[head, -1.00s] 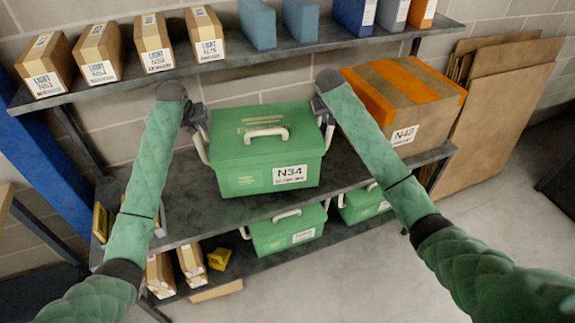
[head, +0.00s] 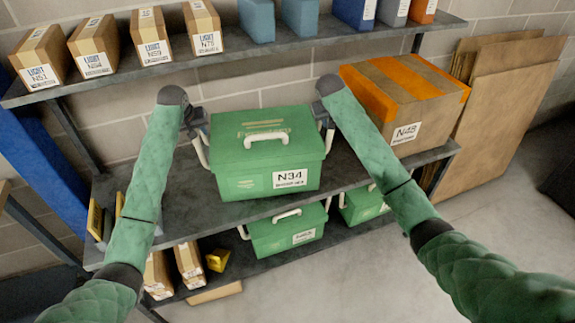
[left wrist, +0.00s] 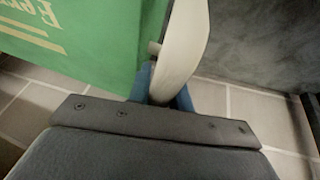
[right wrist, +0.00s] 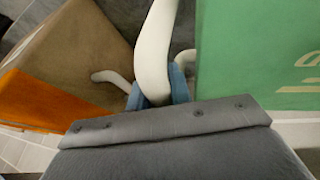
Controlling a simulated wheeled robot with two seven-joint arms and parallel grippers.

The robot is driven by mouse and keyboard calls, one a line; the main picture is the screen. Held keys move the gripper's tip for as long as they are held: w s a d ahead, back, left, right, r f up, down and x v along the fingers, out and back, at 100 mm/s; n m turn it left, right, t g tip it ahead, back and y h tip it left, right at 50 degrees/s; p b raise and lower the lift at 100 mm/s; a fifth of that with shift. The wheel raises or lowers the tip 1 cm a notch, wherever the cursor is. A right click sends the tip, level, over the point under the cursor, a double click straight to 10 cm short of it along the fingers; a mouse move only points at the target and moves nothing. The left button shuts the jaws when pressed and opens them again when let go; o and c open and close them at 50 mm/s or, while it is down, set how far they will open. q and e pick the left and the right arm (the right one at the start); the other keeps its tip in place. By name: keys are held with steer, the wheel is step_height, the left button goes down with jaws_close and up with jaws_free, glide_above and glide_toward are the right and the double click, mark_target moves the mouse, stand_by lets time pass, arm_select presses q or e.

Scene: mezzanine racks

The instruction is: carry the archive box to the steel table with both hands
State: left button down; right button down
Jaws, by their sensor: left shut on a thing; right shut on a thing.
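The archive box is a green lidded box (head: 250,178) labelled N34, with a white handle on its lid. It is upright at the middle shelf, near the front edge. I cannot tell whether its base touches the shelf. My left gripper (head: 198,135) is shut on its left white side handle, seen in the left wrist view (left wrist: 181,50). My right gripper (head: 325,118) is shut on its right side handle, seen in the right wrist view (right wrist: 153,50). I cannot make out the steel table for sure.
A brown box with orange tape (head: 425,95), N48, stands close to the right on the middle shelf (head: 235,213). The upper shelf (head: 285,55) holds cartons and binders. More green boxes (head: 275,235) are below. A blue upright (head: 40,165) is left; open floor (head: 330,290) is in front.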

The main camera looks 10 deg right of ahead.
arm_select(q)
steer(key=shift+f+b, duration=0.3)
steer(key=shift+f, duration=0.2)
arm_select(e)
steer(key=shift+f, duration=0.5)
arm_select(q)
steer(key=c, duration=1.6)
jaws_free()
steer(key=shift+c, duration=0.2)
arm_select(e)
steer(key=c, duration=1.6)
jaws_free()
steer(key=shift+c, duration=0.2)
arm_select(q)
steer(key=o, duration=0.4)
steer(key=shift+c, duration=0.2)
arm_select(e)
steer(key=o, duration=0.4)
steer(key=shift+c, duration=0.2)
arm_select(q)
steer(key=shift+r, duration=0.1)
steer(key=v, duration=1.2)
arm_select(e)
steer(key=v, duration=1.2)
steer(key=shift+r, duration=0.15)
